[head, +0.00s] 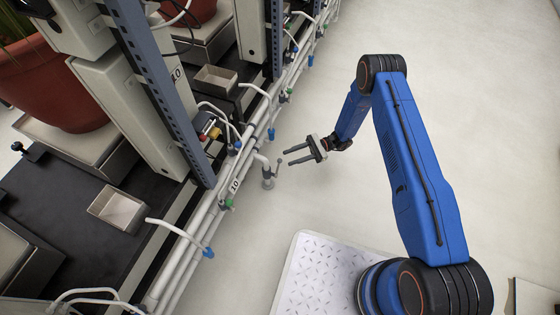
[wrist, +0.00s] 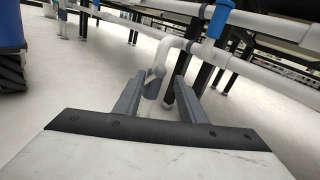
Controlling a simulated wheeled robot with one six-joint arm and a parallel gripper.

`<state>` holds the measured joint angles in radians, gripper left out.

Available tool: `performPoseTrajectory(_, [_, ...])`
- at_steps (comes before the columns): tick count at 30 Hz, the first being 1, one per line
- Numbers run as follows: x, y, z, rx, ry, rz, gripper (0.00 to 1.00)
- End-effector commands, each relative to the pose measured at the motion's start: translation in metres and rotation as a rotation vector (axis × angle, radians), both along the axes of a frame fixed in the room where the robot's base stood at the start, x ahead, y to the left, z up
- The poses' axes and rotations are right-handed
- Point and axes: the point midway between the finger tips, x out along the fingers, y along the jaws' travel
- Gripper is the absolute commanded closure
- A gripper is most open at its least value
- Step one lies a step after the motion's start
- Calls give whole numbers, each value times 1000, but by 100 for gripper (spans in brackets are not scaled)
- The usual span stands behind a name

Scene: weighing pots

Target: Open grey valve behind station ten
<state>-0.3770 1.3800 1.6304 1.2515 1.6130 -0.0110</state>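The grey valve (head: 268,183) sits low on a white downturned pipe beside the "10" label (head: 234,186) in the head view. A thin grey lever (head: 279,168) stands up at its right side. My gripper (head: 287,157) is open and empty, just right of the lever, with its fingers pointing left towards the pipe. In the wrist view the grey valve (wrist: 154,82) shows between and beyond my open fingers (wrist: 160,75), nearer the left one. The left finger hides part of it. I cannot tell whether a finger touches the lever.
White pipes (head: 205,215) run along the benches, with a green valve (head: 229,203) and blue valves (head: 208,252) close by. A blue-grey upright post (head: 160,85) stands left of the pipes. The pale floor (head: 290,90) right of the pipes is mostly clear.

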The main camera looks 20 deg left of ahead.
Motion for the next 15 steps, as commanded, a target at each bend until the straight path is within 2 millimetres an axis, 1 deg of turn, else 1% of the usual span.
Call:
performPoseTrajectory(1, [-7,8,0,-1,0,4,63])
performPoseTrajectory(6, [-24,28,0,-2,0,3,63])
performPoseTrajectory(10, [-33,39,0,-1,-1,2,63])
performPoseTrajectory(15, [-38,46,0,0,-1,0,63])
